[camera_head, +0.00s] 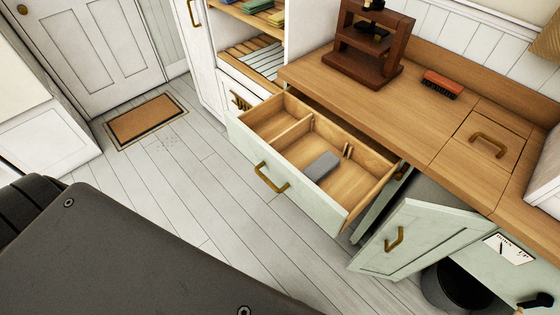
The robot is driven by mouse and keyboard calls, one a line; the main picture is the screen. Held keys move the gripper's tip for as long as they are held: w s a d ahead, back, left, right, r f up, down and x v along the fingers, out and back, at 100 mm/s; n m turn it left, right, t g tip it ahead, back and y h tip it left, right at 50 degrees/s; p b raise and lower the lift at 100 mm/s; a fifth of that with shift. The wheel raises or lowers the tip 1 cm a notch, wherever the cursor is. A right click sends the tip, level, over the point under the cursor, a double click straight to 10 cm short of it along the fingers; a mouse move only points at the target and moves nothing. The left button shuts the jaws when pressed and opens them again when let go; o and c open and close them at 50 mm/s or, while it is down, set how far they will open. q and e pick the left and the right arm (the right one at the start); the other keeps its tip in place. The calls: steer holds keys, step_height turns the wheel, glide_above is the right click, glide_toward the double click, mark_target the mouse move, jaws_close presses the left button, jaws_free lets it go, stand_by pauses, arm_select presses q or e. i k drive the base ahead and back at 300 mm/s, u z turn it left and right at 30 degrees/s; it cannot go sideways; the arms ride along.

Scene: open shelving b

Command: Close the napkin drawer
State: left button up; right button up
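The napkin drawer appears to be the wide drawer (300,206) with a pale green front, pulled far out below the wooden counter. Its brass handle (270,178) is on the front face. Inside are wooden dividers and a grey folded block, perhaps a napkin (322,165), lying in the larger compartment. Neither gripper shows in the head view. Only dark parts of my own body fill the lower left, well apart from the drawer.
A cabinet door (425,238) stands open below and right of the drawer. A dark bin (458,285) sits under the counter. The floor (200,200) before the drawer is clear; a doormat (147,120) lies behind.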

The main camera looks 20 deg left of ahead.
mark_target(366, 167)
steer(key=k, duration=1.35)
steer(key=u, duration=0.5)
steer(key=i, duration=1.5)
steer(key=z, duration=0.5)
